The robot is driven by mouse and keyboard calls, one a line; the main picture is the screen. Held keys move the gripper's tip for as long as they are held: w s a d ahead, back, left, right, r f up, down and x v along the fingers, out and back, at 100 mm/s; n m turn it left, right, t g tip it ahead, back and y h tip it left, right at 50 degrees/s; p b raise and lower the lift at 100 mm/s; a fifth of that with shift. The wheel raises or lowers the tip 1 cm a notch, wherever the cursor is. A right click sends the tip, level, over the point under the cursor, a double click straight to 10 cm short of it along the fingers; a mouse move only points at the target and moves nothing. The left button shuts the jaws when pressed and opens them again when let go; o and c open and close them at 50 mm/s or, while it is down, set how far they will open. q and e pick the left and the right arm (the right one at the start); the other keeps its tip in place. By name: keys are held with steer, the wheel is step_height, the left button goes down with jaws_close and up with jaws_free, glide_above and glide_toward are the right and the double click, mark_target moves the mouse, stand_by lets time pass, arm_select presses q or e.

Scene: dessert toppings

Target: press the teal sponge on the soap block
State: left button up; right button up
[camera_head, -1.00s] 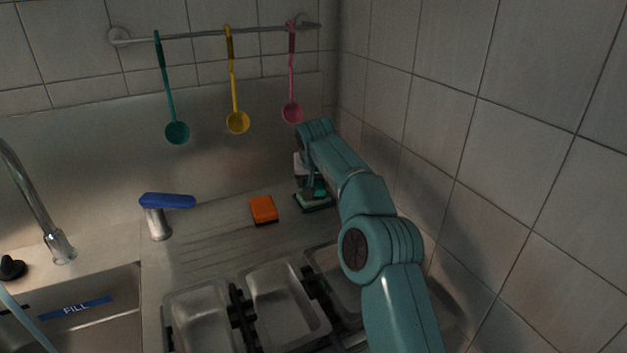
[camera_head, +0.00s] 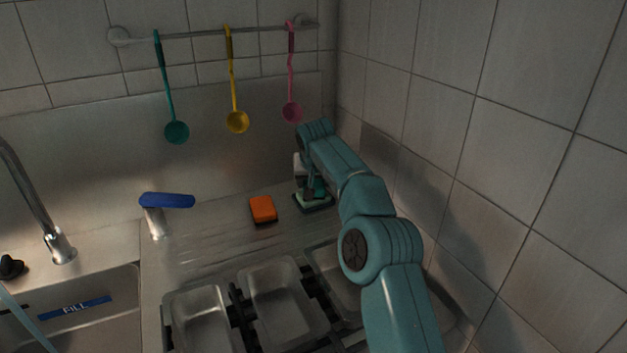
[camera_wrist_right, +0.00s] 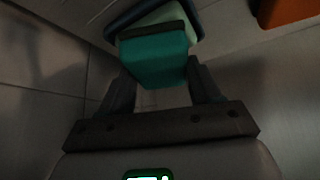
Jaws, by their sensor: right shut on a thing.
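My right gripper (camera_head: 309,190) reaches down at the back right of the counter. It is shut on the teal sponge (camera_wrist_right: 155,62), which has a darker strip along its far edge. The pale green soap block (camera_wrist_right: 160,18) lies directly beyond the sponge in the right wrist view, in a dark dish (camera_wrist_right: 120,22). The sponge overlaps the soap block and looks in contact with it, though the contact itself is hidden. In the head view the soap block (camera_head: 313,206) shows low beside the gripper. My left gripper is not in view.
An orange sponge (camera_head: 263,208) lies left of the dish. Metal trays (camera_head: 203,310) stand in front. A blue-handled tap (camera_head: 167,201) and a sink (camera_head: 85,325) are at left. Teal, yellow and pink ladles hang from a rail (camera_head: 200,34). A tiled wall (camera_head: 480,150) closes the right side.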

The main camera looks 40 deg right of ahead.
mark_target(314, 183)
steer(key=shift+f, duration=0.3)
stand_by(0.7)
step_height(314, 183, up, 7)
steer(key=p, duration=0.7)
steer(key=shift+r, duration=0.1)
stand_by(0.7)
